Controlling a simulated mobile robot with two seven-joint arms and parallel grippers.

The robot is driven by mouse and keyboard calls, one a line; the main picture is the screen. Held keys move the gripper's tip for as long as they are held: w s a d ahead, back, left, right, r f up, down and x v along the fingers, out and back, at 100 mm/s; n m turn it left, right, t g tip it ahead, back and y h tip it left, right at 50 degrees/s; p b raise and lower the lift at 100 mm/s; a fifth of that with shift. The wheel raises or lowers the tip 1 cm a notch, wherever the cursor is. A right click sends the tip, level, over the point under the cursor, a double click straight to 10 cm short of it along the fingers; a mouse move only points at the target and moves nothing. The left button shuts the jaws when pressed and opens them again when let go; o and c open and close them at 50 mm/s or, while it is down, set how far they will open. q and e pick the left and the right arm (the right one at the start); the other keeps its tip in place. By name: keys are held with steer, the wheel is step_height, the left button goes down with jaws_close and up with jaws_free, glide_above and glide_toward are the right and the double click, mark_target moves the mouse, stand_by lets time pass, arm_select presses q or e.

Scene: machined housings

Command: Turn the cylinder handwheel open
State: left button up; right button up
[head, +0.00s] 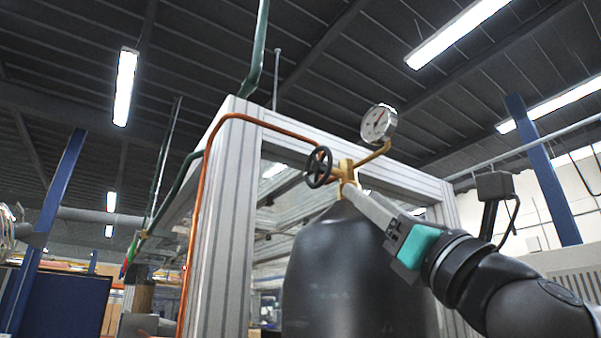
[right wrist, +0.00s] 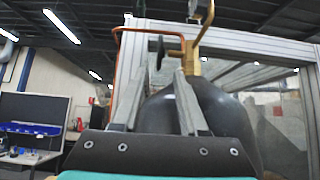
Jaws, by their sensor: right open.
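The black spoked handwheel (head: 319,167) sits on the left side of the brass valve (head: 346,170) at the top of a dark grey cylinder (head: 345,270). In the right wrist view the handwheel (right wrist: 160,52) shows nearly edge-on, just beyond and between the fingertips. My right gripper (head: 350,191) reaches in from the right, its fingers ending close to the valve in the picture. In the wrist view the two fingers of the right gripper (right wrist: 159,72) stand apart with nothing between them. I cannot tell any contact with the wheel. My left gripper is not in view.
A round pressure gauge (head: 378,124) stands on a brass arm right of the valve. A copper-orange pipe (head: 203,190) runs from the valve over the aluminium frame (head: 236,200) and down. The frame and its glass panels stand behind the cylinder.

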steer(key=p, duration=0.8)
glide_toward(315, 150)
steer(key=x, duration=0.7)
steer(key=shift+w, duration=0.25)
jaws_close()
